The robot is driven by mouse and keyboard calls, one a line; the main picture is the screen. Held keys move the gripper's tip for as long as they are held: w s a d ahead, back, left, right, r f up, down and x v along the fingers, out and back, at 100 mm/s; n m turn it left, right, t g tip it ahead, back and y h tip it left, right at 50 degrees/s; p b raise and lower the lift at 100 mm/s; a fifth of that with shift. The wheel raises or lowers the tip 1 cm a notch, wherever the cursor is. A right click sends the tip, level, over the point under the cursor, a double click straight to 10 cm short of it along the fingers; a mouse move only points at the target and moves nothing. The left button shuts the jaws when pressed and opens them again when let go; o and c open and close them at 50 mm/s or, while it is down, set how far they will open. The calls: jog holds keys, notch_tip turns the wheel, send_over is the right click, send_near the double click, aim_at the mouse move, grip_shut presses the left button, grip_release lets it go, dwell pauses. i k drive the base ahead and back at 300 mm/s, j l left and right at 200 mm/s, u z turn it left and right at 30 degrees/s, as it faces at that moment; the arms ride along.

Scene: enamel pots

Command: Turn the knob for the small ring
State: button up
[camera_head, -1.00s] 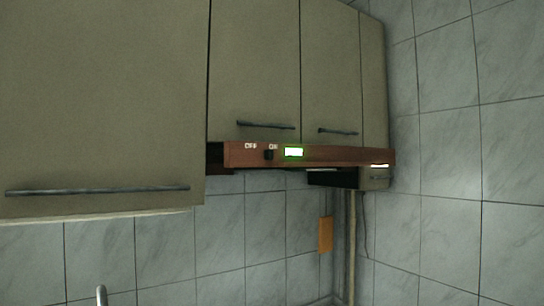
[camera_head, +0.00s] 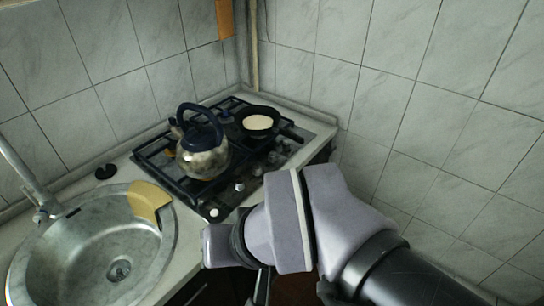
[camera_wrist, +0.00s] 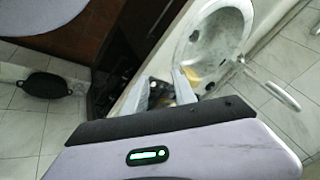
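The gas stove (camera_head: 215,208) stands in the corner of the counter with black grates. Several small light knobs (camera_head: 239,187) run along its front-right edge, partly hidden near my arm; I cannot tell which belongs to the small ring. A steel kettle (camera_head: 203,160) with a dark blue handle stands on the left grate. A dark pan (camera_head: 259,122) with pale contents sits at the back. My gripper hangs low in front of the counter, mostly hidden behind my arm in the head view.
A steel sink (camera_head: 120,268) with a yellow cloth-like piece (camera_head: 147,200) on its rim lies left of the stove. A tap (camera_head: 30,185) rises at the far left. Tiled walls close off the back and right. A black pan (camera_wrist: 45,85) shows against tiles in the wrist view.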

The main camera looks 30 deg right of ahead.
aim_at(271, 159)
jog(key=i+l+z, duration=0.25)
jog(key=i, duration=0.2)
jog(key=i+l+z, duration=0.1)
jog(key=i+z, duration=0.15)
jog(key=i, duration=0.15)
